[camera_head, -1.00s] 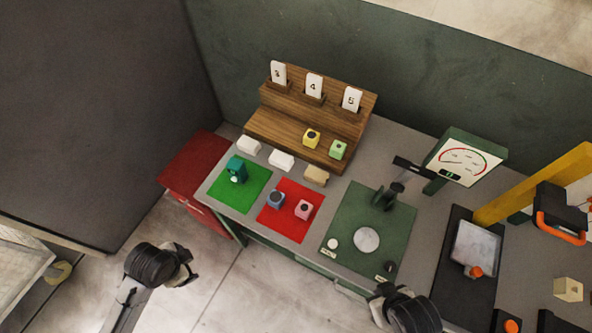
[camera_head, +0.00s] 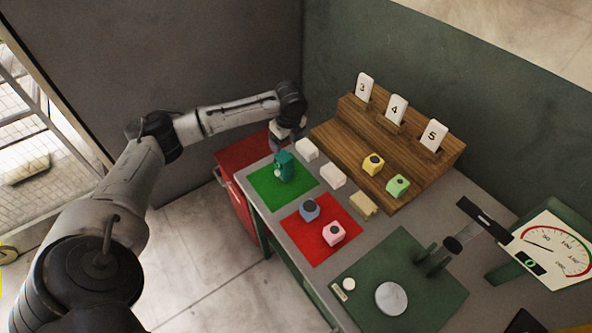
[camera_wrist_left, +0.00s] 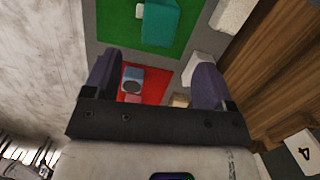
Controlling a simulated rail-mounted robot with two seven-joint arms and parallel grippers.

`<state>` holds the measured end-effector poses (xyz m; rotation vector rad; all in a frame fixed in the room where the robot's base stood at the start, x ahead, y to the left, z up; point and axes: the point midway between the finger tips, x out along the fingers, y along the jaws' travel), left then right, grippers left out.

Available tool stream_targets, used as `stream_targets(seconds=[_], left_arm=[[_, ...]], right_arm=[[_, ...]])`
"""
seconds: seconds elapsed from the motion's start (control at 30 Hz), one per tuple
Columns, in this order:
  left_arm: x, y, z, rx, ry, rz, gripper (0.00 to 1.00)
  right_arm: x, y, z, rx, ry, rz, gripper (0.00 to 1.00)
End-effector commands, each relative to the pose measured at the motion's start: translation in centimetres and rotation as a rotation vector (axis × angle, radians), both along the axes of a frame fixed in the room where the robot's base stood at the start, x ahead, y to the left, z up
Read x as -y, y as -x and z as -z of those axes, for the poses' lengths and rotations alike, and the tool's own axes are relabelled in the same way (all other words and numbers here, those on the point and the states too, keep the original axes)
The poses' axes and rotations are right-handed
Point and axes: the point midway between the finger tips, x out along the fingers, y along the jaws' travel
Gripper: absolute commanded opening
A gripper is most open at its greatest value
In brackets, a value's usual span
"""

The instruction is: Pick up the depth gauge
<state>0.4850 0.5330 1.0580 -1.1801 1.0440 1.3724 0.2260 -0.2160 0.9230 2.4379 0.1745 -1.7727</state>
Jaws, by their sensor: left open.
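A teal block-shaped device, which looks like the depth gauge (camera_head: 283,167), stands on the green mat (camera_head: 262,187) at the table's left end. A small pale part shows at its side in the left wrist view, where the gauge (camera_wrist_left: 160,22) lies beyond my fingertips. My left gripper (camera_head: 284,141) is just behind and above the gauge in the head view, its fingers partly hidden. In the left wrist view my left gripper (camera_wrist_left: 155,72) is open, with nothing held between its fingers. I cannot tell the exact gap to the gauge. My right gripper is out of view.
A red mat (camera_head: 337,250) holds a blue-grey and a pink foam block. Pale blocks (camera_head: 332,176) lie beside the mats. A wooden stepped rack (camera_head: 340,140) with numbered cards stands behind. A dark green plate (camera_head: 437,305) and a dial panel (camera_head: 550,250) are at the right.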

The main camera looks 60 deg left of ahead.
Motion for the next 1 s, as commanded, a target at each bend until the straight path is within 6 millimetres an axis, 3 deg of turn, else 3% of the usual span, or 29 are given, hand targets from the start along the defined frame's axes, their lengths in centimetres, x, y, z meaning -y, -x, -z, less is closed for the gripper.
stream_targets(seconds=[0.1, 0.3, 0.73, 1.0], left_arm=[[-0.3, 0.1, 2.4, -0.004, 0.0, -0.001, 0.78], [-0.7, 0.1, 5.2, -0.002, 0.0, 0.0, 0.78], [-1.0, 0.2, 7.3, 0.0, 0.0, 0.0, 0.78], [-1.6, 0.3, 10.7, -0.002, 0.0, 0.0, 0.78]], right_arm=[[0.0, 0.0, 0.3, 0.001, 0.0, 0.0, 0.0], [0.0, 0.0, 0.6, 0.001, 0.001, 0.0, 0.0], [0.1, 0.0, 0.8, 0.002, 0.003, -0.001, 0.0], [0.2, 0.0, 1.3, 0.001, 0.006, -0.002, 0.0]])
